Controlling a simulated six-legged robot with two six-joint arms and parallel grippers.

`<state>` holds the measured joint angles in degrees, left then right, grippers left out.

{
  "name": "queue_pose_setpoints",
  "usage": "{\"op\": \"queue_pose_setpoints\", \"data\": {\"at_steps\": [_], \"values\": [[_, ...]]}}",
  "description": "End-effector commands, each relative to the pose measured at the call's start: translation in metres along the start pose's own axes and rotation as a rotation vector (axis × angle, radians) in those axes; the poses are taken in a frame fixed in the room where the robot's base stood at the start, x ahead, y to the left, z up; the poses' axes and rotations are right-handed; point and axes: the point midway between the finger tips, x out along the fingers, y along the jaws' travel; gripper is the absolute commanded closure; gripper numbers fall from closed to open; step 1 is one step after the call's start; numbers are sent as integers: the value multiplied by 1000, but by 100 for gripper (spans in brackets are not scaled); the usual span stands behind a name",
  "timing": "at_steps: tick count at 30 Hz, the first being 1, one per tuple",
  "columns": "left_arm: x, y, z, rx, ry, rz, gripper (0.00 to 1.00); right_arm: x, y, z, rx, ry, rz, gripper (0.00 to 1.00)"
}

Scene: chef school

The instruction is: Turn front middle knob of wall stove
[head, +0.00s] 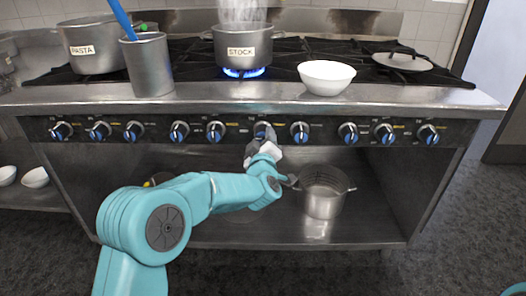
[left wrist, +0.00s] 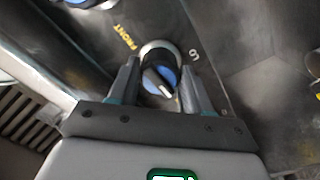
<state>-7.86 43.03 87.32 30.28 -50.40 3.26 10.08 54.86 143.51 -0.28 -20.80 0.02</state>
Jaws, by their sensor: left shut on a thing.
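The wall stove (head: 330,100) has a row of blue-and-black knobs along its dark front panel. My left gripper (head: 262,138) reaches up to a knob (head: 265,131) near the middle of that row and largely covers it. In the left wrist view, the same knob (left wrist: 158,78) sits between the two fingers of my left gripper (left wrist: 158,72), which are shut on it. Its pointer is tilted in that view. A yellow "FRONT" label (left wrist: 124,37) is printed beside it. My right gripper is not visible.
A steaming STOCK pot (head: 241,48) stands over a lit burner flame (head: 243,72). A white bowl (head: 327,77), a steel container (head: 147,66) and a PASTA pot (head: 92,46) are also on top. A steel pot (head: 323,194) stands on the lower shelf, close to my left forearm.

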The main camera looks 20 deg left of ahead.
Motion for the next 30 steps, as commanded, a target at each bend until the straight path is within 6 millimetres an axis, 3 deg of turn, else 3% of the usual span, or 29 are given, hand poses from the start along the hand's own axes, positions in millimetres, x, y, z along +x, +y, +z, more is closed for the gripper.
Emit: {"op": "queue_pose_setpoints", "data": {"at_steps": [1,6,30], "values": [[0,-3,3,-46,4,3,82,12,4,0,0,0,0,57],[0,-3,2,-207,4,3,82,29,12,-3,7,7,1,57],[0,1,-1,-945,4,3,82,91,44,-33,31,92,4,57]]}}
